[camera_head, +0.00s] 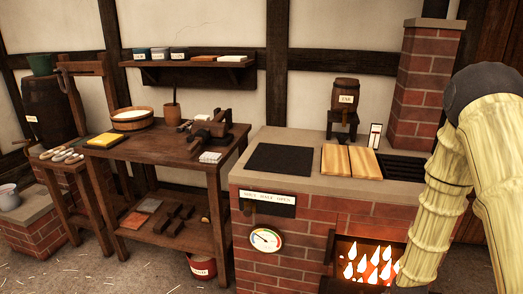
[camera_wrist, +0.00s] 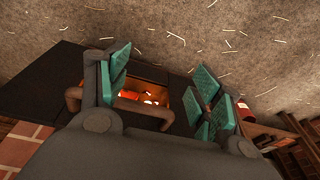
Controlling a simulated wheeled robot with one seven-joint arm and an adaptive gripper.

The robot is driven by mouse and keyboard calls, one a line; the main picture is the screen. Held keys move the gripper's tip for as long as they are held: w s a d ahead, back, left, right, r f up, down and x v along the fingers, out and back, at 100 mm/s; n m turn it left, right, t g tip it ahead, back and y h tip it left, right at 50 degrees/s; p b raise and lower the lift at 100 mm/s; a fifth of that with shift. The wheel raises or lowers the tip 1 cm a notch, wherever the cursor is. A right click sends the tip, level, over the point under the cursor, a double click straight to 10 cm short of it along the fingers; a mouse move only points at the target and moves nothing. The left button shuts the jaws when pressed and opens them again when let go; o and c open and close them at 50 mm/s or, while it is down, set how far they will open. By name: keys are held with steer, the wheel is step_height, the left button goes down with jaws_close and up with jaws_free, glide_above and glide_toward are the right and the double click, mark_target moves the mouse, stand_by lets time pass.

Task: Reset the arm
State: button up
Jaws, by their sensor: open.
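My arm (camera_head: 447,195) shows at the right edge of the head view as pale, bamboo-like links with a dark joint on top. It hangs in front of the right part of the brick stove (camera_head: 262,268), and its lower end leaves the picture. My gripper (camera_wrist: 160,88) shows in the wrist view with its teal-padded fingers spread wide. It is open, and nothing is between the fingers. Behind the fingers, the glowing fire opening (camera_wrist: 148,98) shows, partly covered by my gripper. I cannot tell the exact distance between them.
The fire (camera_head: 370,262) burns low in the stove front. The stove top carries a dark plate (camera_head: 280,159), wooden boards (camera_head: 351,161) and a small barrel (camera_head: 345,93). A wooden workbench (camera_head: 165,147) with tools stands left. Straw-strewn floor (camera_head: 60,270) lies in front.

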steer(key=s+a+f+g, duration=0.1)
steer(key=s+a+f, duration=0.35)
steer(key=s, duration=0.45)
steer(key=s+a+f+n+g, duration=0.1)
steer(key=s+a+f, duration=0.3)
steer(key=s, duration=0.5)
steer(key=s+a+f, duration=0.3)
steer(key=s+a, duration=0.2)
steer(key=s, duration=0.4)
step_height(320, 180, down, 10)
steer(key=r+b, duration=0.1)
steer(key=b, duration=0.9)
step_height(320, 180, up, 18)
steer(key=p, duration=1.8)
steer(key=shift+a+f+n, duration=0.15)
steer(key=shift+f+n, duration=0.05)
steer(key=shift+n, duration=0.1)
